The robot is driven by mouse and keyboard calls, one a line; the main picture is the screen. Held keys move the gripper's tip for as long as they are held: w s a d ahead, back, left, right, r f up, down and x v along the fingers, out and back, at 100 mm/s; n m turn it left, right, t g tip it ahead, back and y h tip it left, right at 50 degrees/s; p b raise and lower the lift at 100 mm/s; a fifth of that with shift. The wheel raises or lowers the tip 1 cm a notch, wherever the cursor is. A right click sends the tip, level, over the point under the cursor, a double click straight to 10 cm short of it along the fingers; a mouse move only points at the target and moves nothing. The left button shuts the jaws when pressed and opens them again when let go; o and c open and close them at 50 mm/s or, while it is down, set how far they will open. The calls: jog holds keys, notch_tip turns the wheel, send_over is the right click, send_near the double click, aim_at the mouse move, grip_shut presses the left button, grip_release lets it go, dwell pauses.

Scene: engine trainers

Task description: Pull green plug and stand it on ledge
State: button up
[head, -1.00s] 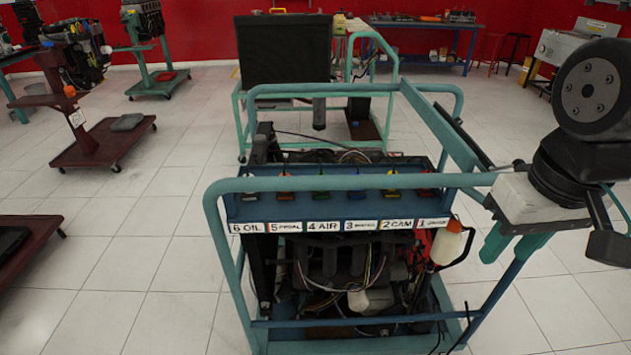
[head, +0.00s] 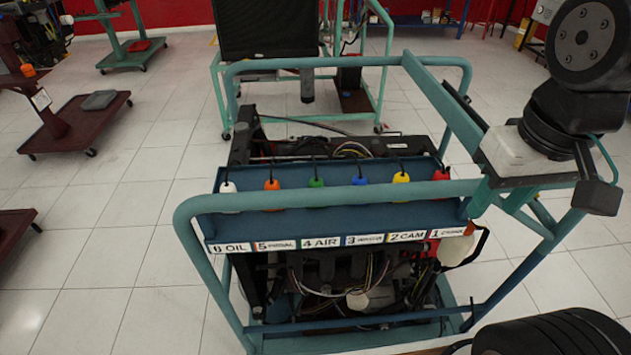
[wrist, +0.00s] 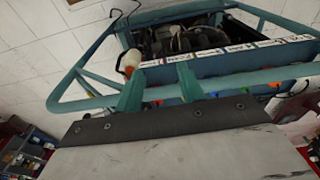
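The green plug (head: 316,182) sits upright in a row of coloured plugs on the blue ledge (head: 236,229), above the "4 AIR" label, with a dark cable rising from its top. The ledge runs across the front of the teal engine stand. My gripper (head: 497,203) is at the right end of the stand, well to the right of the green plug. In the wrist view its two green fingers (wrist: 160,88) are apart with nothing held between them. Small coloured bits of the plugs show beyond the fingers there, partly hidden by the stand's teal rail.
The blue plug (head: 359,181) and orange plug (head: 271,185) flank the green one. A teal rail (head: 300,197) crosses in front of the row. A white bottle (head: 457,250) hangs right of the engine. Another stand with a dark screen (head: 268,28) is behind.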

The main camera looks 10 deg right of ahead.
aim_at(316, 180)
jog(key=shift+o, duration=0.2)
jog(key=w+a+n, duration=0.3)
jog(key=w+n, duration=0.1)
jog(key=w, duration=0.1)
jog(key=shift+w+a+r+g, duration=0.2)
jog(key=shift+w+r+g, duration=0.1)
jog(key=shift+w+r, duration=0.1)
jog(key=w+a+n, duration=0.1)
jog(key=w, duration=0.1)
jog(key=w+a+n, duration=0.4)
jog(key=shift+w+a+f, duration=0.1)
jog(key=shift+a+f, duration=0.1)
jog(key=shift+f, duration=0.2)
jog(key=w+a+f+n, duration=0.1)
jog(key=w+a+n, duration=0.1)
jog(key=a+n, duration=0.1)
jog(key=w+a+f+n, duration=0.2)
jog(key=w+a+n, duration=0.1)
jog(key=a, duration=0.2)
jog(key=w+a+f+n, duration=0.2)
jog(key=a, duration=0.2)
jog(key=shift+w+a+n+g, duration=0.15)
jog(key=shift+w+n+g, duration=0.05)
jog(key=shift+n+g, duration=0.2)
jog(key=shift+f, duration=0.1)
jog(key=shift+f, duration=4.4)
grip_shut()
jog(key=shift+r, duration=3.05)
